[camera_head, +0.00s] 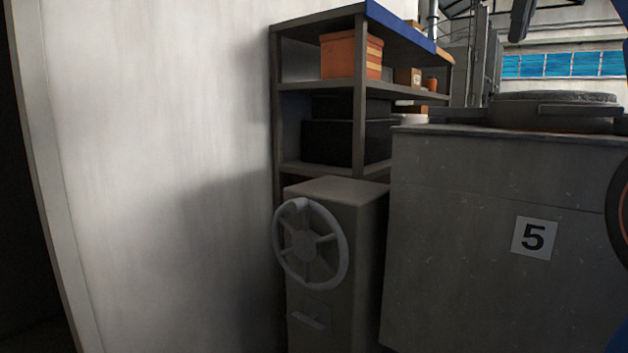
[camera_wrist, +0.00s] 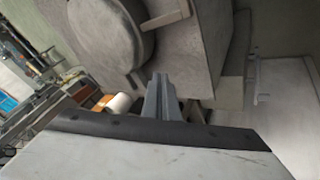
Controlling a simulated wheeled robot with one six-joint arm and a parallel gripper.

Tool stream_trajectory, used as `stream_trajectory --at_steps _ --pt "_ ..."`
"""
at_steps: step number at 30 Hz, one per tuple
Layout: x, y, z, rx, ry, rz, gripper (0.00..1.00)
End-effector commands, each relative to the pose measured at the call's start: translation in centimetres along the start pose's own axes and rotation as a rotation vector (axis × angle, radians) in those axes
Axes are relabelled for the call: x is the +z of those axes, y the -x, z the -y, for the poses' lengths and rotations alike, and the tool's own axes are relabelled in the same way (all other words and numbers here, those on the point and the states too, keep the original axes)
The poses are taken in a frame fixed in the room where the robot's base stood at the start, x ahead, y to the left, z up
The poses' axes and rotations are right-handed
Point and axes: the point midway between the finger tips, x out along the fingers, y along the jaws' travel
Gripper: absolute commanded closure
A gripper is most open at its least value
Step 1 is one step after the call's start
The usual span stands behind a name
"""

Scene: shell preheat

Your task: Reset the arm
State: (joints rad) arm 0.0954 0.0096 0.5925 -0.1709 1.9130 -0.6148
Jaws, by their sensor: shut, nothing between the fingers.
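My gripper (camera_wrist: 160,78) shows in the wrist view as two narrow blue-grey fingers close together, with nothing seen between them. It points toward a grey block with a round grey lid (camera_wrist: 112,40) on it; I see no clear contact. A dark shape (camera_head: 521,18) at the top right edge of the head view may be part of my arm, but I cannot tell. The fingers do not show clearly in the head view.
A grey cabinet marked 5 (camera_head: 460,260) stands at the right, with a round flat grey thing (camera_head: 555,98) on top. A handwheel (camera_head: 310,243) is on a grey box beside it. Behind is a shelf (camera_head: 361,110) with an orange bin (camera_head: 345,55). A pale wall (camera_head: 160,150) fills the left.

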Motion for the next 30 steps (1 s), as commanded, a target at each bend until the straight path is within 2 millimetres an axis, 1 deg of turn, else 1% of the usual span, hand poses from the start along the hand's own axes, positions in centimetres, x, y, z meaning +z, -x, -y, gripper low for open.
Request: stream_trajectory --at_steps 5,11,17,20,23,26,30 --pt "0.3 -0.6 0.6 -0.007 -0.009 0.002 1.00" --pt "0.9 -1.7 1.6 -0.019 -0.023 0.005 1.00" --pt "2.0 -3.7 3.3 -0.038 -0.047 0.011 1.00" --pt "3.1 -5.3 4.8 -0.053 -0.065 0.015 1.00" --pt "4.6 -7.5 6.7 -0.070 -0.088 0.022 1.00" --pt "6.4 -9.7 8.9 -0.089 -0.114 0.027 1.00" --pt "9.3 -13.2 12.2 -0.114 -0.151 0.037 1.00"
